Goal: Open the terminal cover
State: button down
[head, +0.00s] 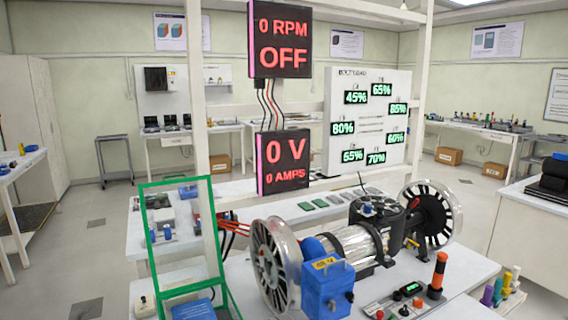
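A green-framed clear panel (144,215) stands upright at the left front of the table, tilted a little back. A lower green frame at its foot has a blue block (194,309) within it, cut off by the picture's bottom edge. A blue box (327,290) with a yellow label sits on the near side of the motor rig (352,248). I cannot tell for sure which of these parts is the terminal cover. My gripper is not in view.
Large spoked wheels (274,262) flank the motor. A control strip (407,298) with an orange-black post (438,274) lies at the front right. Red readout panels (280,40) hang on a white frame post behind. Red cables run behind the left wheel.

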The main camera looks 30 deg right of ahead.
aim_at(328, 272)
jog(key=z, duration=0.05)
jog(key=k, duration=1.05)
jog(key=u, duration=1)
jog(key=i, duration=1.65)
jog(key=z, duration=0.65)
